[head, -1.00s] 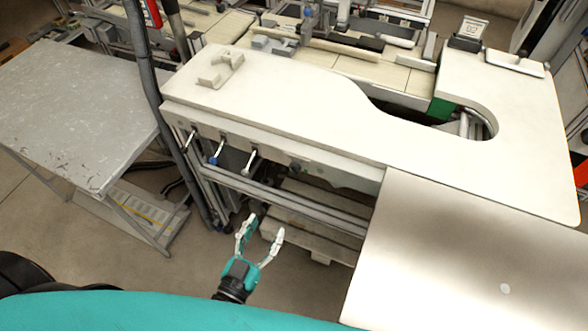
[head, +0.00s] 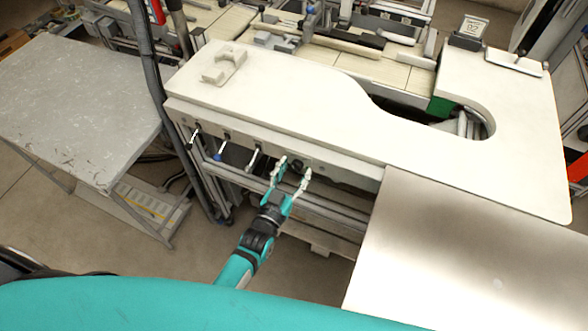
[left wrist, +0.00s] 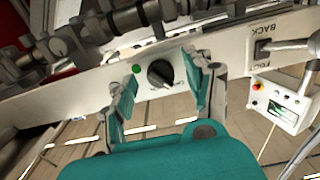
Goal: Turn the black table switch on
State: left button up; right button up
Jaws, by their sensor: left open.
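The black table switch (left wrist: 160,73) is a round knob on the pale front panel under the table edge. In the left wrist view it sits between the spread fingers of my left gripper (left wrist: 163,88), apart from both as far as I can tell. Its pointer's setting is too small to read surely. In the head view my left gripper (head: 293,175) is open at the panel below the white table (head: 290,100), and the knob (head: 297,167) shows dark between the fingertips. My right gripper is not in view.
A green button (left wrist: 136,68) is beside the knob. Several levers, one with a blue tip (head: 218,157), stick out of the panel to the left. A grey side table (head: 80,110) stands at left.

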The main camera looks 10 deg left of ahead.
pick_arm(q)
jog(key=shift+w, duration=0.1)
grip_shut()
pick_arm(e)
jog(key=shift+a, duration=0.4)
